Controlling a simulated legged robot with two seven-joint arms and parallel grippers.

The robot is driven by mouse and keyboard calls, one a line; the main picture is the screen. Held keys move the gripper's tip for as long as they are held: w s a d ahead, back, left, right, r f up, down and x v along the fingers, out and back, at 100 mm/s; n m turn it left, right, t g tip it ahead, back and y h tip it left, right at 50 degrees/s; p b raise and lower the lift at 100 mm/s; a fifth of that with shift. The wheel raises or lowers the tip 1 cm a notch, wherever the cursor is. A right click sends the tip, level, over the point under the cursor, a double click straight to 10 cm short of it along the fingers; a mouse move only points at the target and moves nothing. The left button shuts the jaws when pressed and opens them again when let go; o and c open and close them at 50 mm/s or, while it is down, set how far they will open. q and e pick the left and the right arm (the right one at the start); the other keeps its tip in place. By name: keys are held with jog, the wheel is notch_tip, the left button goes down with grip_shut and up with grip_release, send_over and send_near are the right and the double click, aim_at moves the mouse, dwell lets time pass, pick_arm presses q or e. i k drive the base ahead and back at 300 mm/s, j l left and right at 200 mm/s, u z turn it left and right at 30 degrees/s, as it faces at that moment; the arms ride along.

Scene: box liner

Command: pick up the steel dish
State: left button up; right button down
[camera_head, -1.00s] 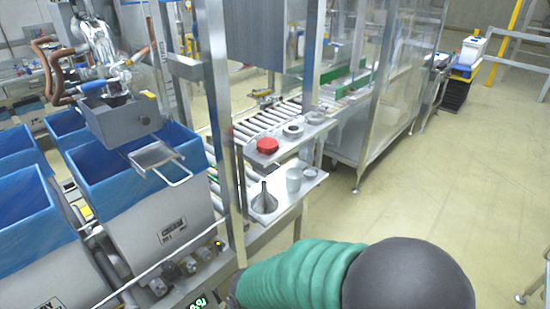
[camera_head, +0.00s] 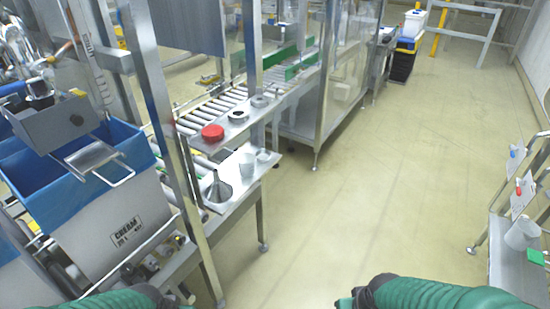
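Small wares stand on two steel shelves beside the roller conveyor. On the upper shelf are a red round lid (camera_head: 213,132), a ring-like metal piece with a dark centre (camera_head: 238,117) and a small round grey metal piece (camera_head: 259,101). On the lower shelf are a steel funnel (camera_head: 219,190), a pale cup (camera_head: 247,168) and a small grey vessel (camera_head: 264,156). I cannot tell for sure which piece is the steel dish; the round grey metal piece looks most like it. Only green-sleeved parts of my arms show at the bottom edge, well short of the shelves. Neither gripper is in view.
A blue-lined bin (camera_head: 70,190) and a steel upright (camera_head: 165,150) stand left of the shelves. The roller conveyor (camera_head: 205,110) runs behind. A rack (camera_head: 515,270) with small items stands at the right edge. The floor (camera_head: 380,190) between is clear.

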aim_at(261, 156)
jog(key=i+l, duration=0.8)
jog(key=i+j+u, duration=0.05)
